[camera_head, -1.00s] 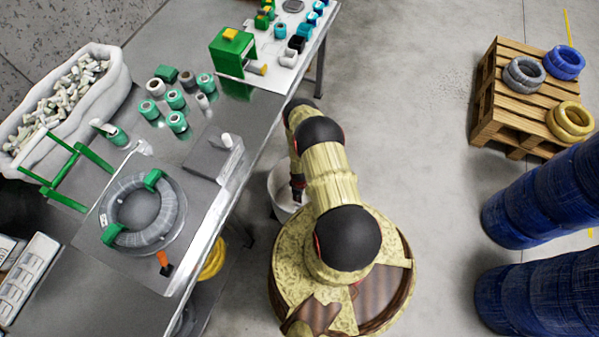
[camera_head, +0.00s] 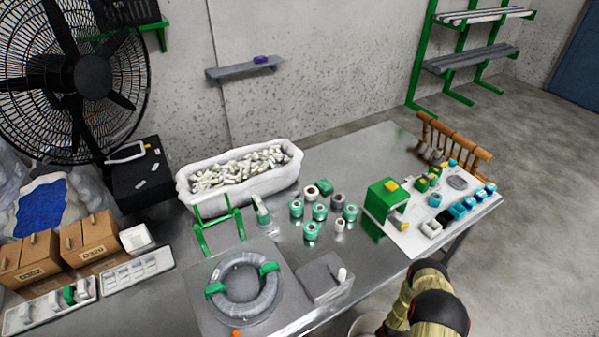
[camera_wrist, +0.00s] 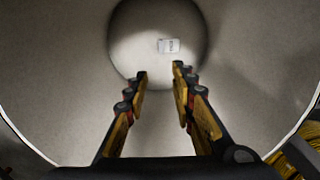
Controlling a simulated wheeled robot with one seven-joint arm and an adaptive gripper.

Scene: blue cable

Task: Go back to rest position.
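My gripper (camera_wrist: 159,75) shows in the wrist view with its two fingers apart and nothing between them. It points down into a round white bin (camera_wrist: 60,100). A small pale tag or block (camera_wrist: 168,46) lies at the bottom of the bin, beyond the fingertips. In the head view, my arm is at the lower right, beside the table, and the gripper is out of the picture. A bit of the white bin's rim (camera_head: 369,324) shows next to the arm at the bottom edge.
The metal table (camera_head: 380,150) stands left of my arm. It bears a grey cable coil (camera_head: 272,292) with green clamps, several green spools (camera_head: 320,211), a white tub (camera_head: 190,188) of pale pieces and a white board (camera_head: 408,243). The floor (camera_head: 540,200) at the right is clear.

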